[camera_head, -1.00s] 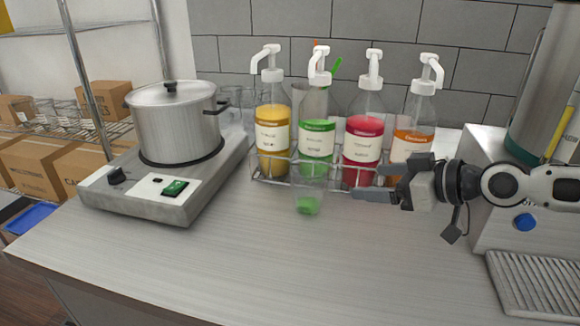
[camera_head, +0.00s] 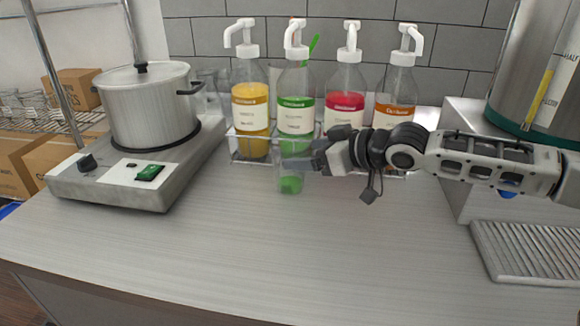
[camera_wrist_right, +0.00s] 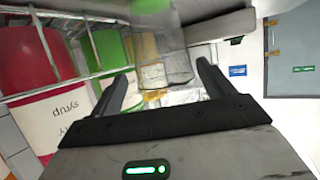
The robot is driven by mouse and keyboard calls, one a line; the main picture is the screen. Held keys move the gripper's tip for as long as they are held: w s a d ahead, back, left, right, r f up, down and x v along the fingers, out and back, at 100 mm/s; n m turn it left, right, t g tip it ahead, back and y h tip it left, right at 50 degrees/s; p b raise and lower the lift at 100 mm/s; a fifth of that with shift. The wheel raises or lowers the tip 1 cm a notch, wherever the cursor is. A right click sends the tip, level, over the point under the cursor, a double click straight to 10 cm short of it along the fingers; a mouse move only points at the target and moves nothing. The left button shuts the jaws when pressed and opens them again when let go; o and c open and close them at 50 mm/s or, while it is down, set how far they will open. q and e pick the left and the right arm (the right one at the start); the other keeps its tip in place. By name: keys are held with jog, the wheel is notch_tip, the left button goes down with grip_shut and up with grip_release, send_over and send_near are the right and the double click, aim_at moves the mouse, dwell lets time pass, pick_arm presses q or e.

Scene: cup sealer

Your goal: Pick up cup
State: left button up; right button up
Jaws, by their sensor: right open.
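A clear cup (camera_head: 291,180) with green liquid in its bottom stands upright on the counter, in front of the green syrup bottle. My right gripper (camera_head: 298,160) comes in from the right at the cup's upper part. In the right wrist view the cup (camera_wrist_right: 163,55) shows between and just beyond the two open fingers (camera_wrist_right: 165,90), with its green bottom toward the top of the picture. The fingers are open, and whether either touches the cup cannot be told. My left gripper is not in view.
A wire rack holds yellow (camera_head: 250,110), green (camera_head: 296,100), red (camera_head: 345,90) and orange (camera_head: 397,85) pump bottles just behind the cup. A pot (camera_head: 150,105) on a hot plate (camera_head: 110,190) stands left. A machine with a drip grate (camera_head: 530,252) stands right. The front counter is clear.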

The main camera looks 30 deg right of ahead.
jog(key=x, duration=0.5)
jog(key=shift+a+r, duration=0.1)
jog(key=shift+a, duration=0.1)
jog(key=c, duration=0.7)
jog(key=shift+c, duration=0.2)
